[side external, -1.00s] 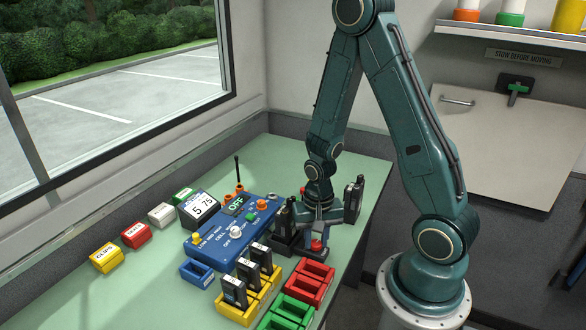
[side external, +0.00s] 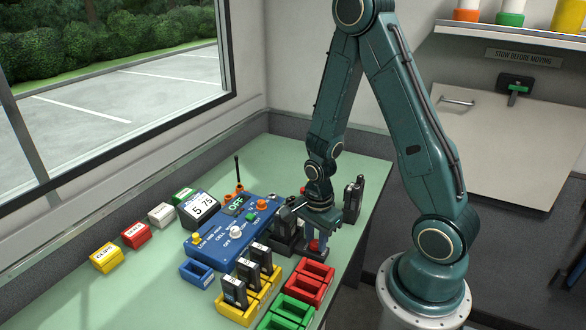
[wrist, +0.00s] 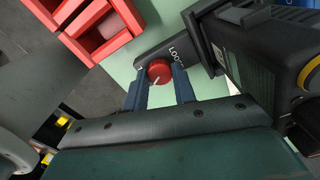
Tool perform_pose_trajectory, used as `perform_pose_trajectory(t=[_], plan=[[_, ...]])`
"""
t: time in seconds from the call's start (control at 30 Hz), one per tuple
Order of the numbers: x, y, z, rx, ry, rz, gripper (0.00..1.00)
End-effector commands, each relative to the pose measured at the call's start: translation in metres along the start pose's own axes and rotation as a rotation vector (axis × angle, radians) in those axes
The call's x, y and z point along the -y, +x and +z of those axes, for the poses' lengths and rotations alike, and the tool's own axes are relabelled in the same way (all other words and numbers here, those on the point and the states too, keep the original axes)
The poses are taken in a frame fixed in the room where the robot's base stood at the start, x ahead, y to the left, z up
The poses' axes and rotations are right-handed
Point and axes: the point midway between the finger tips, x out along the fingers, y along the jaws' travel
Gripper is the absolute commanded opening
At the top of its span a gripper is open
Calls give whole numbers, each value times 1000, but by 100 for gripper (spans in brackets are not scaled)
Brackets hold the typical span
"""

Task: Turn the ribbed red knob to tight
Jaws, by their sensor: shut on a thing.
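A red bin (side external: 311,283) lies just in front, with yellow and green bins (side external: 286,312) nearby. A blue control box (side external: 220,240) stands left.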

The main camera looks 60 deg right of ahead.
Motion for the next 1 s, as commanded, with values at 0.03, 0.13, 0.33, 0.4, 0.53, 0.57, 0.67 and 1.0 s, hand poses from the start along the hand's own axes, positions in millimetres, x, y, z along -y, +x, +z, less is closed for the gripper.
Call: perform_pose_trajectory(t=[0.03,0.13,0.33,0.4,0.53,0.57,0.67,1.0], plan=[[1,-1,0,0,45,-2,4],[1,-1,0,0,139,-2,4],[1,-1,0,0,305,-2,4],[1,-1,0,0,353,-2,4],[1,-1,0,0,422,-2,4],[1,-1,0,0,433,-2,4],[1,-1,0,1,465,-2,4],[1,-1,0,1,494,-3,4]])
